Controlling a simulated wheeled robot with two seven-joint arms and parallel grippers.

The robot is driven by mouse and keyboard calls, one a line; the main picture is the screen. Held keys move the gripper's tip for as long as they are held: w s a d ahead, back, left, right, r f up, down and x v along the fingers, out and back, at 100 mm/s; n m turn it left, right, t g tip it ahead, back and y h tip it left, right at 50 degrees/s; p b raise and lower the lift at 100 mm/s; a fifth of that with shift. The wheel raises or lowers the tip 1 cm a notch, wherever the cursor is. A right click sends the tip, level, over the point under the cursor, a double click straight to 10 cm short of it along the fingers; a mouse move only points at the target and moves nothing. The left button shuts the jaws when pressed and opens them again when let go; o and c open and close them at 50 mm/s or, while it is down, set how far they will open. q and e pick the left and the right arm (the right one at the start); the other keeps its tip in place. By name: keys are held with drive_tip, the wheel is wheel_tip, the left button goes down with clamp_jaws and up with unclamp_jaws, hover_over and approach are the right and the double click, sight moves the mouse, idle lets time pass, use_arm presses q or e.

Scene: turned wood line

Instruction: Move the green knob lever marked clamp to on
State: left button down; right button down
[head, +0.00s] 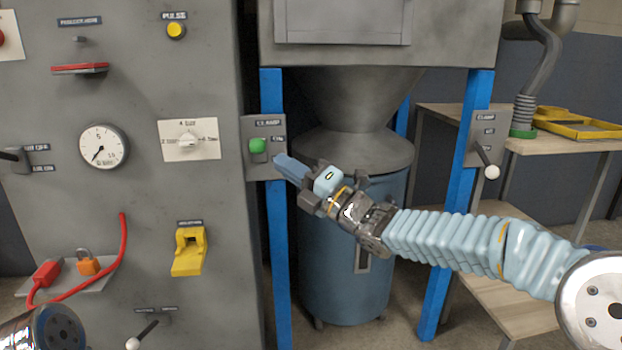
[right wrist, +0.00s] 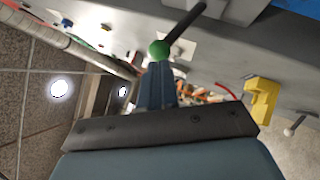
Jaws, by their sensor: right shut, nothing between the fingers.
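The green knob (head: 258,146) is on a grey plate (head: 264,170) marked clamp, fixed at the blue post left of the hopper. A position label that seems to read on is just right of the knob. In the head view the lever's rod is hidden behind the knob. My right gripper (head: 281,163) is shut and empty, its fingertips just right of and below the knob. In the right wrist view the green knob (right wrist: 160,49) sits at the tips of the shut fingers (right wrist: 157,82), its dark rod running up right. I cannot tell whether they touch. My left gripper is out of view.
A second plate marked clamp (head: 485,135), with a white-balled lever (head: 491,171), is on the right blue post. The cabinet (head: 220,240) carries a gauge (head: 103,147), a dial (head: 187,140) and a yellow switch (head: 188,252). A blue drum (head: 345,290) stands behind my right arm.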

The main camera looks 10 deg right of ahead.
sight(264, 145)
drive_tip(key=shift+x, duration=1.55)
drive_tip(key=shift+w+r+m+h+p, duration=0.1)
drive_tip(key=shift+r+m+h+p, duration=0.25)
drive_tip(key=shift+r+p, duration=0.35)
drive_tip(key=shift+w+r+m, duration=0.2)
drive_tip(key=shift+r+m, duration=0.05)
drive_tip(key=shift+r, duration=0.2)
drive_tip(key=shift+h, duration=0.25)
